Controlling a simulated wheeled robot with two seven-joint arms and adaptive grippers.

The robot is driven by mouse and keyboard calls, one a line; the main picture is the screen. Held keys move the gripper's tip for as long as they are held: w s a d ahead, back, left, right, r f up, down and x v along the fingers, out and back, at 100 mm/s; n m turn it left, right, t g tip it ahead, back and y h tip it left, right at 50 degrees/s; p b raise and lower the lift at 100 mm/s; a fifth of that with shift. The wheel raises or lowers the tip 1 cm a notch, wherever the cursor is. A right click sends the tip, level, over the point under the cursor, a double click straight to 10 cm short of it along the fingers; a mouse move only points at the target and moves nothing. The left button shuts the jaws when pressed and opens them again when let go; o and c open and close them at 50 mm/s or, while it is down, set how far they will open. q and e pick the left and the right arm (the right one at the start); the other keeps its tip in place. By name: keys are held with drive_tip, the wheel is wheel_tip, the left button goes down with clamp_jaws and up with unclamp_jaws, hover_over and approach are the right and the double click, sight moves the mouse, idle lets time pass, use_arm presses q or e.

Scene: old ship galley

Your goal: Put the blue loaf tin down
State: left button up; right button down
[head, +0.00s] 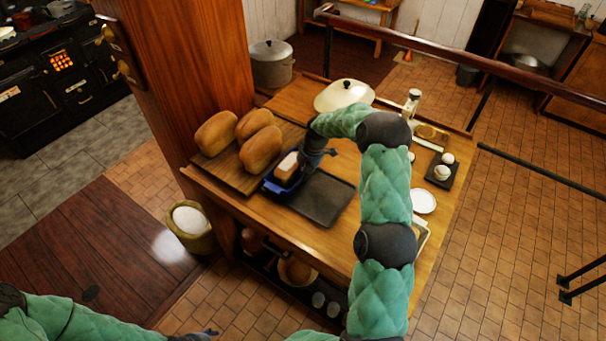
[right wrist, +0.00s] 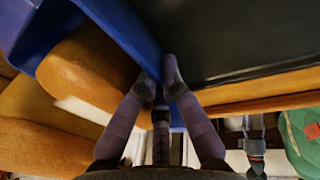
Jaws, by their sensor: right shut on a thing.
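The blue loaf tin (head: 270,186) holds a browned loaf (head: 288,165) and is at the left end of the dark flat tray (head: 328,200) on the wooden table. My right gripper (head: 303,172) is shut on the tin's right-hand wall. In the right wrist view the fingertips (right wrist: 159,78) pinch the blue wall (right wrist: 122,30), with the loaf (right wrist: 85,65) on one side and the dark tray (right wrist: 235,40) on the other. I cannot tell whether the tin touches the surface below. My left gripper (head: 205,334) is at the bottom edge, away from the table, its fingers unclear.
Several loaves (head: 262,147) lie on a wooden board (head: 222,172) left of the tin, close to a wooden post (head: 195,75). A pale domed lid (head: 343,94) stands behind. A white plate (head: 424,201) and a dark tray with eggs (head: 440,180) are to the right.

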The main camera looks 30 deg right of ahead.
drive_tip(key=shift+f+b, duration=0.45)
idle(0.3)
drive_tip(key=c, duration=1.3)
unclamp_jaws()
drive_tip(key=shift+f, duration=0.1)
